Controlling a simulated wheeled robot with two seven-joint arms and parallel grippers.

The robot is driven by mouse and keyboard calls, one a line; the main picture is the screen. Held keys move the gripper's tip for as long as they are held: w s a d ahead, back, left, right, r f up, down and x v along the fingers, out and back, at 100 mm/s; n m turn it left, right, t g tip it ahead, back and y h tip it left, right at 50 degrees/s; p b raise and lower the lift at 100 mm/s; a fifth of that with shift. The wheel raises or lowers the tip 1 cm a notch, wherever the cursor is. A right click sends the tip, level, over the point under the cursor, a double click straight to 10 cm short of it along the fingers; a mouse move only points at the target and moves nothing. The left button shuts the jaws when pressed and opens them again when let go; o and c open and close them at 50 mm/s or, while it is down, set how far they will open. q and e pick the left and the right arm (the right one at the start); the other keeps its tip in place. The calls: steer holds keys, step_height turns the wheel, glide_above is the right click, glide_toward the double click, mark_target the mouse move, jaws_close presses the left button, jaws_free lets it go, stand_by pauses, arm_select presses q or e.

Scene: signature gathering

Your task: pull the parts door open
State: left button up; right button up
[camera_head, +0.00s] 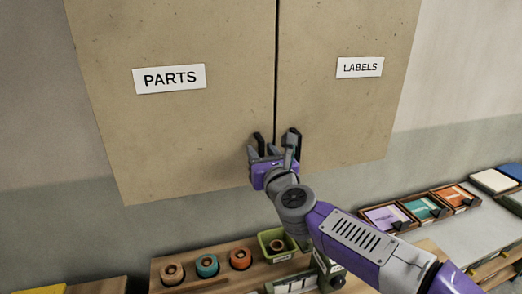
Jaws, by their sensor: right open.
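The parts door (170,120) is the left panel of a tan wall cabinet and carries a white PARTS label (169,79). It looks shut, with a thin dark seam between it and the labels door (340,120). My right gripper (271,148) is open in front of the lower inner corners of the two doors, near the seam. Dark upright pieces show at its fingers; I cannot tell for certain whether they are door handles or fingertips, or whether anything is touched. My left gripper is not in view.
Below the cabinet, a wooden rack (220,277) holds several coloured rolls, with a green bin (268,247) beside it. Framed coloured trays (422,209) lie on the counter at right. The space in front of the parts door's left side is clear.

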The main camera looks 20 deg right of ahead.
steer(key=shift+w, duration=0.35)
steer(key=shift+c, duration=0.4)
jaws_close()
